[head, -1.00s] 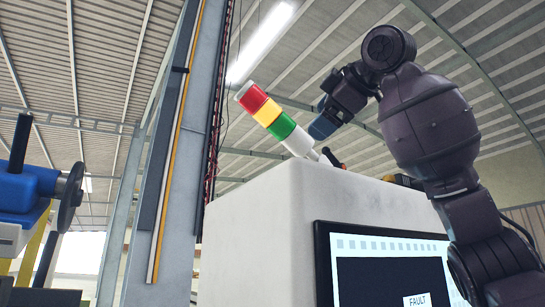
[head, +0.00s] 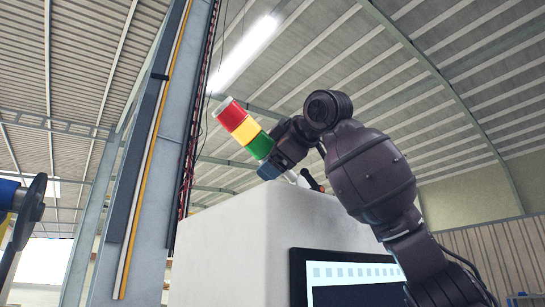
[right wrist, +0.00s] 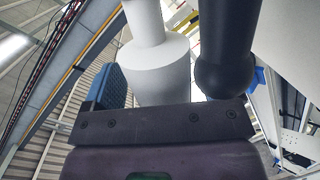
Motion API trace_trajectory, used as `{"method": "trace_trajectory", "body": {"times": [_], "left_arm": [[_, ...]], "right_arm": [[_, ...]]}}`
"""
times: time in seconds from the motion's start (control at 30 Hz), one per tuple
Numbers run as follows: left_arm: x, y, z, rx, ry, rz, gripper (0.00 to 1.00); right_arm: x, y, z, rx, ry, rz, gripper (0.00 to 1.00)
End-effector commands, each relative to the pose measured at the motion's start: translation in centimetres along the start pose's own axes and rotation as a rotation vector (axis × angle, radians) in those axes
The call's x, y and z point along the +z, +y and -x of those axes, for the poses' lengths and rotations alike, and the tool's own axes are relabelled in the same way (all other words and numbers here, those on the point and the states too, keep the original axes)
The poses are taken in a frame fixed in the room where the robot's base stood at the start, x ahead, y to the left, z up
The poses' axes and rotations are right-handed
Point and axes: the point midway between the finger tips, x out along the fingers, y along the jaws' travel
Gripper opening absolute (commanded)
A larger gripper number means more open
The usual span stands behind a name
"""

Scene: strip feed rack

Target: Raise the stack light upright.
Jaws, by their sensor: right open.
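The stack light (head: 242,128), with red, yellow and green segments, leans to the left on top of the white cabinet (head: 225,235), its red end up and outward. My right gripper (head: 272,166) is open at the lower part of the light, just below the green segment, and covers part of its white base. In the right wrist view a white stepped cylinder (right wrist: 158,68), which looks like the light's white lower part, stands in front of the palm, beside a blue-padded finger (right wrist: 112,86). Contact cannot be told. My left gripper is out of view.
A dark rounded post (right wrist: 226,62) stands close beside the white cylinder in the right wrist view. A screen (head: 345,278) is on the cabinet's front. A tall grey column (head: 155,140) with cables rises behind and left of the light.

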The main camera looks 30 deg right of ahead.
Motion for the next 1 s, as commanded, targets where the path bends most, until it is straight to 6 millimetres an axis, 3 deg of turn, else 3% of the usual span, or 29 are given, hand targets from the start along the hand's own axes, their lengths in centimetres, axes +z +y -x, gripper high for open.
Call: {"method": "trace_trajectory", "body": {"times": [0.37,0.8,1.0], "left_arm": [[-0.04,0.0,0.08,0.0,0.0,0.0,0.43],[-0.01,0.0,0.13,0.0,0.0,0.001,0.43],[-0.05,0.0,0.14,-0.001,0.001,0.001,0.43]], "right_arm": [[0.0,-0.04,-0.53,0.0,0.001,0.0,0.82],[0.0,-0.03,-0.51,0.0,0.0,0.0,0.16],[-0.05,0.03,-0.69,-0.002,0.002,-0.006,0.14]]}}
